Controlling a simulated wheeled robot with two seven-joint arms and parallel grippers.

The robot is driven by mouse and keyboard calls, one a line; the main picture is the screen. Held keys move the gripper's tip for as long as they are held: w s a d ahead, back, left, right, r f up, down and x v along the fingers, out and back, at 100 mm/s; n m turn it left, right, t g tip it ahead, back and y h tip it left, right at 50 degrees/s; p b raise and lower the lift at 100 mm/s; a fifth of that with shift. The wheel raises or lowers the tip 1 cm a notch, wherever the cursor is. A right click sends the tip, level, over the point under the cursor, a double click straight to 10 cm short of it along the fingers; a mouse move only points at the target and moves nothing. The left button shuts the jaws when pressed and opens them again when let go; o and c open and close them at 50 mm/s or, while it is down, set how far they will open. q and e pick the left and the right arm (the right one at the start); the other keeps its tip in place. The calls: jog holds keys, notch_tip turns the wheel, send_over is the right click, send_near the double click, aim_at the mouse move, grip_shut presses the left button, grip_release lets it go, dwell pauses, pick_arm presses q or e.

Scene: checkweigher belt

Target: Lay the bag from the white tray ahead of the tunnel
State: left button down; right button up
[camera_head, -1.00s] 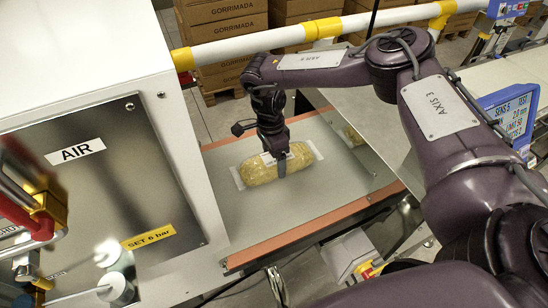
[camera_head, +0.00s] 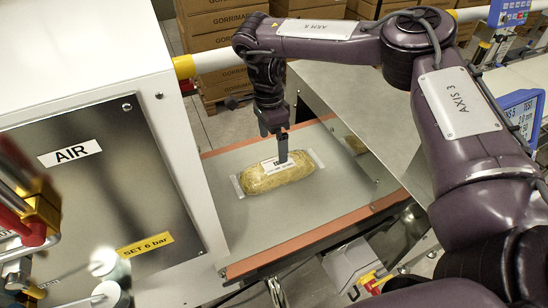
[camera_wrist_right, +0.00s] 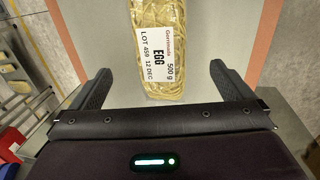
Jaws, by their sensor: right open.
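The bag (camera_head: 264,183), a clear pack of yellow noodles with a white label, lies flat on the grey belt (camera_head: 250,225) between orange edges. The wrist view shows its end and label reading EGG 500 g (camera_wrist_right: 158,45). My right gripper (camera_head: 283,157) is over the bag in the head view, its fingers hiding part of the label. In the wrist view the open fingers (camera_wrist_right: 162,85) stand wide apart on either side of the bag's line, touching nothing. My left gripper is out of view. I cannot make out the white tray or clearly tell the tunnel.
A white cabinet (camera_head: 80,60) with AIR and SET 6 bar labels stands left of the belt. A grey metal plate (camera_head: 350,95) borders it on the right. A white and yellow rail (camera_head: 222,58) runs behind, with cartons (camera_head: 215,20) beyond. The belt's near part is bare.

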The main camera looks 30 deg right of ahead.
jog(key=shift+w+r, duration=0.15)
jog(key=shift+r, duration=0.6)
jog(key=shift+w+r, duration=0.1)
jog(key=shift+r, duration=0.6)
jog(key=shift+p, duration=0.3)
